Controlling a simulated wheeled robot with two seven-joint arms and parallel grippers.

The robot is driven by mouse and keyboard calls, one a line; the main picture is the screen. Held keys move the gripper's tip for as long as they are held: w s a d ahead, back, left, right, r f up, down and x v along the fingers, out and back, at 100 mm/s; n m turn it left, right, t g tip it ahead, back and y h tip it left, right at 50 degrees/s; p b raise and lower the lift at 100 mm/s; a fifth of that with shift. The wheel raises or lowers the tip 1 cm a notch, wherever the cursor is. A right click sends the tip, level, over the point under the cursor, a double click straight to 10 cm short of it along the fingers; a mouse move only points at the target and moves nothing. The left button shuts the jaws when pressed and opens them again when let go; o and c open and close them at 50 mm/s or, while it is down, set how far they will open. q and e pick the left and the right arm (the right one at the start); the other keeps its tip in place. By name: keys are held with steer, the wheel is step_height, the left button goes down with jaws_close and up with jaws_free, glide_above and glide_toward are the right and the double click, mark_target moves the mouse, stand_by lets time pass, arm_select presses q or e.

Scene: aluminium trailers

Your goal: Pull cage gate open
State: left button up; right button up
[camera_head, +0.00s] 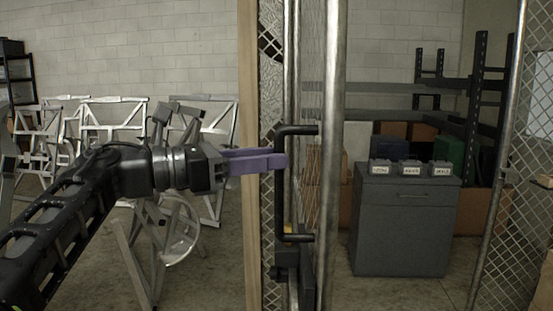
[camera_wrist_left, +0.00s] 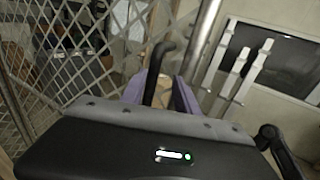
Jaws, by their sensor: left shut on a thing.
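The cage gate is a chain-link panel with upright metal posts (camera_head: 333,160), standing in the middle of the head view. A black C-shaped handle (camera_head: 279,195) is fixed on it. My left gripper (camera_head: 280,161) has purple fingers, and they are shut on the upper part of the handle's upright bar. In the left wrist view the handle (camera_wrist_left: 156,70) rises between the two purple fingers (camera_wrist_left: 160,88), with the chain-link mesh (camera_wrist_left: 62,62) to the left. The inner contact faces are hidden. My right gripper is not in view.
A grey cabinet (camera_head: 405,225) with several small labelled boxes on top stands behind the gate at right. Dark shelving (camera_head: 480,100) and boxes are beyond it. Aluminium frames (camera_head: 110,130) stand at left. Another chain-link panel (camera_head: 515,200) is at far right.

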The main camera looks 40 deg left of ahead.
arm_select(q)
steer(key=shift+s+a+p, duration=0.15)
steer(key=shift+s+a, duration=0.4)
steer(key=shift+a, duration=0.25)
steer(key=shift+s+a+p, duration=0.15)
steer(key=shift+s+a, duration=0.35)
steer(key=shift+a, duration=0.25)
steer(key=shift+s+a+p, duration=0.15)
steer(key=shift+s+a, duration=0.4)
steer(key=shift+a, duration=0.25)
steer(key=shift+b, duration=0.3)
